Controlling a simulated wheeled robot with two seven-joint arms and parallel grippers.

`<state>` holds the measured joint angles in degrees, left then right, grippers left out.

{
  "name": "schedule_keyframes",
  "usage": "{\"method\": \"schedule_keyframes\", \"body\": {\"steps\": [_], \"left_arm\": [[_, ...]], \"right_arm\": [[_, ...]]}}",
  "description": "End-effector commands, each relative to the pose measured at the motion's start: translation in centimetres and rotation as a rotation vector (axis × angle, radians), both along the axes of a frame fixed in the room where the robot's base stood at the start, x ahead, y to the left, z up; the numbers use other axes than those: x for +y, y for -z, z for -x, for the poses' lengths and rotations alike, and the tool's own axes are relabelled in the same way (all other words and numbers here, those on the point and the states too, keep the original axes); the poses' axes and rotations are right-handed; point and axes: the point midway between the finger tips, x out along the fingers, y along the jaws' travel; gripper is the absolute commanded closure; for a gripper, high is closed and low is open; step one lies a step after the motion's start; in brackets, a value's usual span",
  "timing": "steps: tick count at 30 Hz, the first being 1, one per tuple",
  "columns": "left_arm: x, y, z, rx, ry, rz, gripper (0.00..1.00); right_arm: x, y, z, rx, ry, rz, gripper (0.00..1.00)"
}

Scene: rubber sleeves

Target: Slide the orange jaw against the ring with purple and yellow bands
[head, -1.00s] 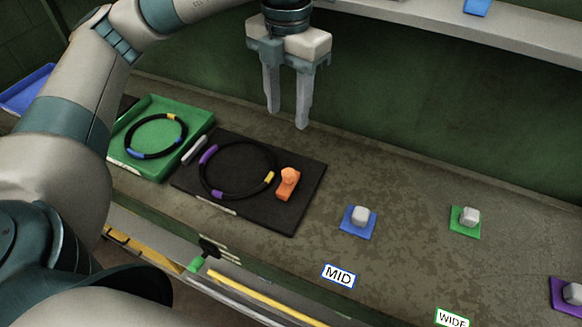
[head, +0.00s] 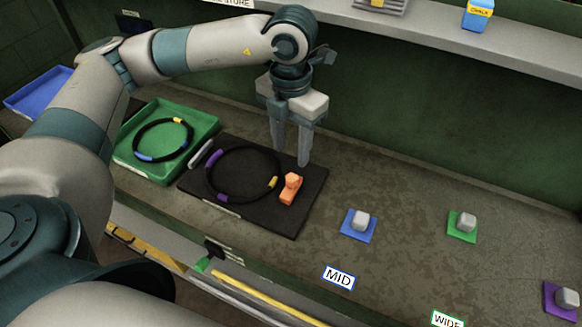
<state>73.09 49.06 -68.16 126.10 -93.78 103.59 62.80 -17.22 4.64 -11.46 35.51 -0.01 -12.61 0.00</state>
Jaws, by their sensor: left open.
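The black ring with purple and yellow bands (head: 243,147) lies flat on a dark square mat (head: 253,219). The orange jaw (head: 291,189) sits on the same mat, just right of the ring and close to its yellow band; I cannot tell whether they touch. A light grey bar (head: 206,152) stands at the ring's upper left. My left gripper (head: 291,158) points down with its two grey fingers apart and empty. Its fingertips are above the mat, behind the orange jaw in the picture. My right gripper is not in view.
A green tray (head: 131,166) with another banded ring (head: 163,139) is left of the mat. Grey blocks on blue (head: 358,231), green (head: 463,234) and purple (head: 561,305) pads are to the right. A shelf (head: 430,38) runs along the back, with a chalk box (head: 477,15).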

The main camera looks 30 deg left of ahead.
Motion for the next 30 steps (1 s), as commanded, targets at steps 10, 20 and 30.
{"method": "schedule_keyframes", "body": {"steps": [10, 20, 30], "left_arm": [[0.0, 5.8, 0.1, 0.005, -0.001, -0.001, 0.57], [0.0, 8.9, 0.0, 0.001, 0.0, 0.0, 0.57], [0.0, 9.2, 0.0, 0.0, 0.0, 0.0, 0.6]], "right_arm": [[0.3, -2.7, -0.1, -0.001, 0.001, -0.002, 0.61], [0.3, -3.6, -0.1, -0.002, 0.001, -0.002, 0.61], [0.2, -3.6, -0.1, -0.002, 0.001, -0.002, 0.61]]}}
